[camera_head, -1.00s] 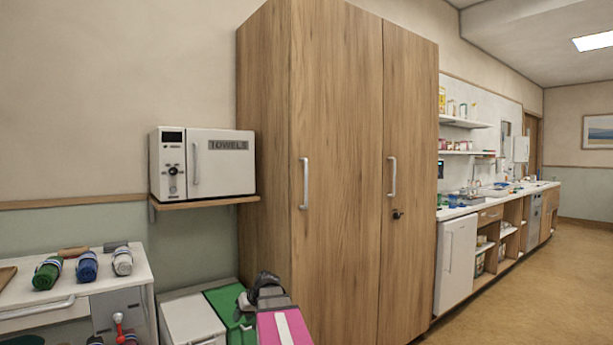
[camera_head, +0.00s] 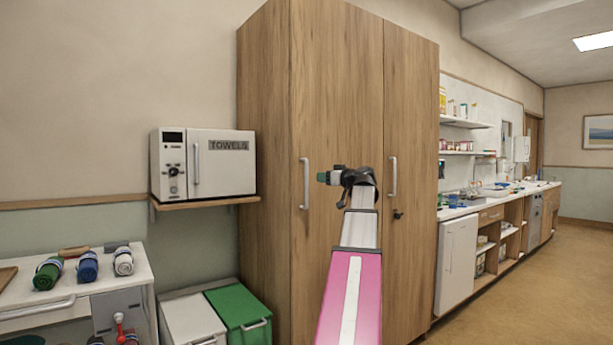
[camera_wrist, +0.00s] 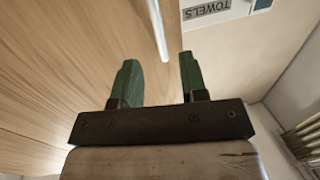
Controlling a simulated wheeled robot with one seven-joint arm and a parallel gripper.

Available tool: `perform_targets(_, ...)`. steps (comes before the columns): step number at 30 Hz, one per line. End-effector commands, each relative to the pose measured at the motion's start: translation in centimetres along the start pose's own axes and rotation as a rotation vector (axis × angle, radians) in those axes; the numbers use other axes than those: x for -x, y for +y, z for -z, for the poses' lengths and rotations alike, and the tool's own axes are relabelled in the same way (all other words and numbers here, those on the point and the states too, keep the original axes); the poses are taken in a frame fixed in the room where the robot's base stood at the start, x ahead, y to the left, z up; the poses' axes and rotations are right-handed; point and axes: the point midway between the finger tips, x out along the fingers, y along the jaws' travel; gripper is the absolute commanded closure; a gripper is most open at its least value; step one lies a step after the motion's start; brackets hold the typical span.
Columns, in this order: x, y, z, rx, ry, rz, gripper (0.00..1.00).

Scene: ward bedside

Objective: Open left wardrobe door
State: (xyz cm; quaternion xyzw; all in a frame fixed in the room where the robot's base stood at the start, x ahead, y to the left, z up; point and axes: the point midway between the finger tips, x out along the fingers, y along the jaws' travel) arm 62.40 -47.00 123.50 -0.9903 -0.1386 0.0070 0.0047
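The tall wooden wardrobe has a left door (camera_head: 337,120) and a right door (camera_head: 410,150), both closed. The left door's upright pale handle (camera_head: 304,183) is near that door's left edge. The handle (camera_wrist: 157,30) shows beyond the fingertips, roughly in line with the gap.
The right door has its own handle (camera_head: 392,177) and a dark lock. A towel warmer (camera_head: 202,163) sits on a wall shelf left of the wardrobe. Below are a white bin (camera_head: 193,318) and a green bin (camera_head: 238,305). Floor on the right is clear.

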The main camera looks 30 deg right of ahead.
Motion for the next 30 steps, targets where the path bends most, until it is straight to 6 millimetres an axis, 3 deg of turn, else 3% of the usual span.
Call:
perform_targets(5,-0.2,0.4,0.9,0.013,0.015,-0.003,0.6)
perform_targets(21,-8.8,0.4,0.9,0.01,0.013,-0.002,0.6)
perform_targets(30,-10.3,0.3,0.9,0.01,0.014,-0.004,0.6)
